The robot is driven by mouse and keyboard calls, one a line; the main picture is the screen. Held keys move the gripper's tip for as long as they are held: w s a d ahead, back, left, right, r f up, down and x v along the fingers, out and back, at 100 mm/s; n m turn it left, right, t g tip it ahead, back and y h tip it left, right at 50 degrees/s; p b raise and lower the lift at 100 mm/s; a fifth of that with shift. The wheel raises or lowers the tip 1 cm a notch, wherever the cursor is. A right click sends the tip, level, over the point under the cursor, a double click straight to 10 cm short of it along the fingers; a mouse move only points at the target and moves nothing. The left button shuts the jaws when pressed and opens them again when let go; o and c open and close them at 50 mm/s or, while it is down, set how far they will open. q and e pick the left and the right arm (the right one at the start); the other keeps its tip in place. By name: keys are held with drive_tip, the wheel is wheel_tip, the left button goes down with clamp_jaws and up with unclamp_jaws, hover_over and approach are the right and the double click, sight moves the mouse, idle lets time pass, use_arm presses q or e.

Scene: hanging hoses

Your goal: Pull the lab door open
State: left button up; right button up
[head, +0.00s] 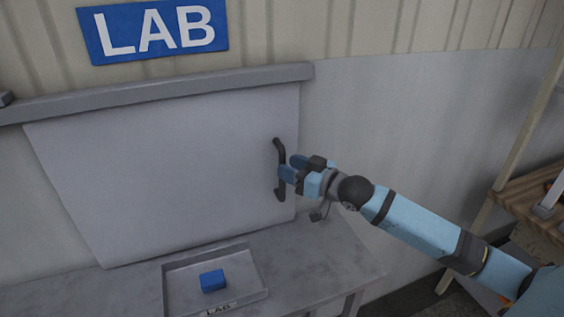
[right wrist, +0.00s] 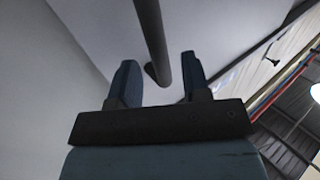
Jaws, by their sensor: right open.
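The lab door (head: 170,160) is a flat grey panel under a grey rail, below the blue LAB sign (head: 155,30). Its dark upright handle (head: 278,150) is near the door's right edge. My right gripper (head: 288,168) reaches the handle from the right. In the right wrist view the handle (right wrist: 152,40) comes down between the two blue fingers of my right gripper (right wrist: 158,82). The fingers are open, one on each side of the bar, with visible gaps. My left gripper is not in view.
A grey table (head: 325,262) stands below the door. On it a tray (head: 178,290) marked LAB holds a blue block (head: 213,281). A wooden shelf (head: 530,205) stands at the right. The wall panel (head: 400,120) right of the door is bare.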

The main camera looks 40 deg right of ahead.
drive_tip(key=x, duration=0.3)
clamp_jaws()
idle(0.3)
